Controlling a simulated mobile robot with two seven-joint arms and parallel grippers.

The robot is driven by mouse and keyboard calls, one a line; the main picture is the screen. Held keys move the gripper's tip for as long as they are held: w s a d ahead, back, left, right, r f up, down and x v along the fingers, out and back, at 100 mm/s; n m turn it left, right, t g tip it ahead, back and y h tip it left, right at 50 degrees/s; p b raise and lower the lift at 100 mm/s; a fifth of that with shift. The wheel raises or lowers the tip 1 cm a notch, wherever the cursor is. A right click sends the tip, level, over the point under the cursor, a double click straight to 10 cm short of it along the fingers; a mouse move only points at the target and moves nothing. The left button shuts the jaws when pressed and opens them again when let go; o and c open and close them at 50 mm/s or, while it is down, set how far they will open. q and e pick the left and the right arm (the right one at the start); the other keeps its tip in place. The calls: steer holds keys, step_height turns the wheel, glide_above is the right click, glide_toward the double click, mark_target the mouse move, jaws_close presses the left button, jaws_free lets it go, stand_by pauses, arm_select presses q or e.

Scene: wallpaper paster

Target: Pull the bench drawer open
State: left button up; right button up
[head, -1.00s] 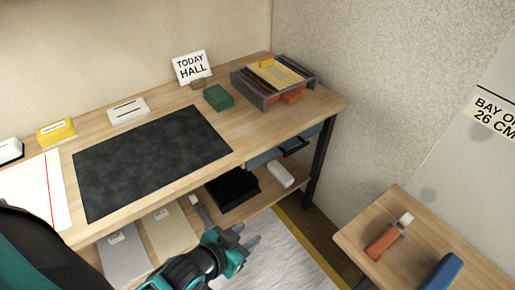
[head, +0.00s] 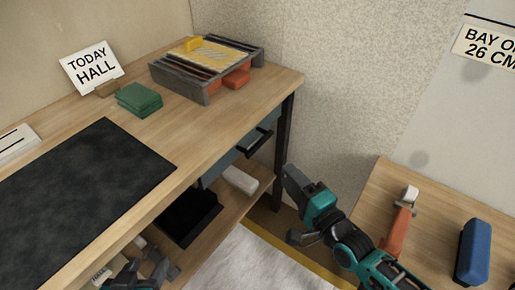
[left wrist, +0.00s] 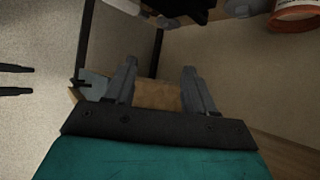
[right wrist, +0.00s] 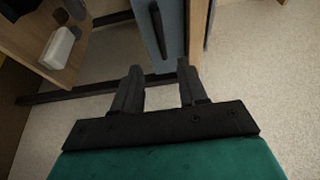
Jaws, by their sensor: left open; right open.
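The bench drawer (head: 222,167) has a blue-grey front under the right end of the bench top and looks shut. Its black bar handle (head: 258,140) sticks out from the front. In the right wrist view the drawer front (right wrist: 174,14) and handle (right wrist: 157,30) are ahead of the fingers, with a gap between. My right gripper (head: 293,208) is open and empty, right of and below the handle, apart from it. My left gripper (head: 145,268) is low at the left by the bench's lower shelf, partly cut off. Its fingers are open in the left wrist view (left wrist: 158,82).
The wooden bench (head: 200,135) carries a dark mat (head: 80,195), a green block (head: 139,98) and a grey rack (head: 207,90). A black tray (head: 188,215) and white block (head: 240,180) are on the lower shelf. A side table (head: 375,195) stands right of my right gripper.

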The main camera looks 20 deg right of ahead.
arm_select(q)
steer(key=shift+d+f+b, duration=0.6)
steer(key=shift+f+b, duration=0.1)
steer(key=shift+b, duration=0.8)
arm_select(e)
steer(key=x, duration=1.2)
steer(key=shift+a+r, duration=0.1)
steer(key=shift+c, duration=0.3)
arm_select(q)
steer(key=shift+a, duration=0.15)
arm_select(e)
jaws_close()
